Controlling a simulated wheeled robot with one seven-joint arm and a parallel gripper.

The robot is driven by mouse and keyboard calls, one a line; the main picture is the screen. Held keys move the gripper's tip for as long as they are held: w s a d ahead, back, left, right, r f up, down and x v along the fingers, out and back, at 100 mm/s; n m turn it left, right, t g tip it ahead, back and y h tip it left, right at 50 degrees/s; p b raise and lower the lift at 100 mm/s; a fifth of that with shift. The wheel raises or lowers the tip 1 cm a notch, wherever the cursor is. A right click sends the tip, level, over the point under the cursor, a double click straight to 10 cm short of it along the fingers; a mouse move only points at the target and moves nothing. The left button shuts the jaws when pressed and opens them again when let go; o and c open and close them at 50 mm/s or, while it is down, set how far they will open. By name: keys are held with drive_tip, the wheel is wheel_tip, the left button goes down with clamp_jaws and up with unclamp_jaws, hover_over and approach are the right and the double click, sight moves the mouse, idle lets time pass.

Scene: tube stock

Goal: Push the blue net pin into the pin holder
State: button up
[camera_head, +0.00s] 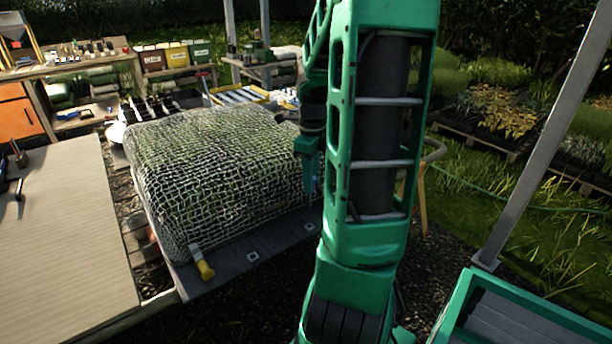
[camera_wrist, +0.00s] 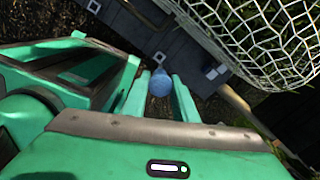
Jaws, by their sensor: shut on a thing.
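The blue net pin (camera_wrist: 160,83) shows in the wrist view as a rounded blue head between the two green fingers of my gripper (camera_wrist: 160,92). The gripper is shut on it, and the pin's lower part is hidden. In the head view my gripper (camera_head: 310,185) points down by the right side of the netted mound, and the blue pin cannot be made out there. I cannot tell whether the pin touches a holder.
The white net (camera_head: 225,165) covers a green mound beside my gripper. A yellow-handled pin (camera_head: 205,270) stands at the board's front left. Another holder (camera_head: 252,256) is on the dark board (camera_head: 228,275). A pale table (camera_head: 60,240) is at left, and a metal post (camera_head: 545,140) at right.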

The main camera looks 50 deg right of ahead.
sight(310, 198)
drive_tip(key=shift+a+f, duration=0.1)
drive_tip(key=shift+f, duration=3.3)
drive_tip(key=shift+s+r, duration=0.1)
drive_tip(key=shift+r, duration=0.2)
drive_tip(key=shift+f, duration=0.1)
wheel_tip(310, 198, down, 7)
drive_tip(key=shift+r, duration=0.2)
idle(3.5)
drive_tip(key=o, duration=1)
drive_tip(key=shift+c, duration=0.2)
